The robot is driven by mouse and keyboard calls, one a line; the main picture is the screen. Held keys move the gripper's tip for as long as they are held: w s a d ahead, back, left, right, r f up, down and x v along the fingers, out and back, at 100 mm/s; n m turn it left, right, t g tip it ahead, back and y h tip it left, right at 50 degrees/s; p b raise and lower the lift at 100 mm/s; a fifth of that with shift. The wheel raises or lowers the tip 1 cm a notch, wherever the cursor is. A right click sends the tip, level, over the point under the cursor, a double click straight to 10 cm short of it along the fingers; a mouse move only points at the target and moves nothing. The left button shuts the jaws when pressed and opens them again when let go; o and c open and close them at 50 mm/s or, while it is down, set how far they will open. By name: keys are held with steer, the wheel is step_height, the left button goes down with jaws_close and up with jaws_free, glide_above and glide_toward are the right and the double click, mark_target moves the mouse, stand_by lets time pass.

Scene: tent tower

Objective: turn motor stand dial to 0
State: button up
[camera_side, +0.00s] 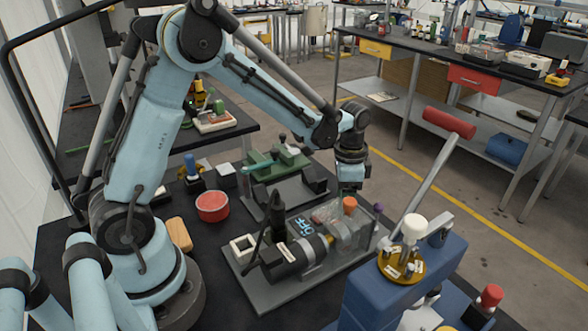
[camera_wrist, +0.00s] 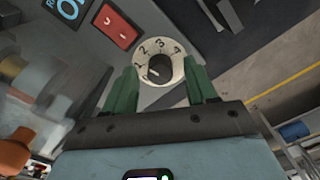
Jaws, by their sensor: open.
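The motor stand (camera_side: 262,291) is a grey plate carrying a dark motor, a yellow ring and a clear guard. Its dial (camera_wrist: 159,46) shows in the wrist view as a round white face with numbers including 1, 2, 3 and 4, around a dark centre knob. A light mark on the knob seems to point to the lower left; its exact reading is unclear. My gripper (camera_wrist: 160,66) is open, with one green finger on each side of the dial; contact cannot be told. In the side view my gripper (camera_side: 350,188) is over the stand's far side, and I cannot make out the dial there.
A red switch (camera_wrist: 117,25) and a blue label (camera_wrist: 68,9) lie close to the dial. An orange knob (camera_side: 349,204) is just below my gripper. A green vise (camera_side: 278,163) stands behind the stand, and a blue machine with a red-handled lever (camera_side: 448,122) stands at the right.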

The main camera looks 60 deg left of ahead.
steer(key=shift+c, duration=0.3)
steer(key=c, duration=1)
jaws_close()
steer(key=n, duration=0.7)
steer(key=shift+n, duration=0.3)
steer(key=n, duration=0.4)
steer(key=shift+n, duration=2)
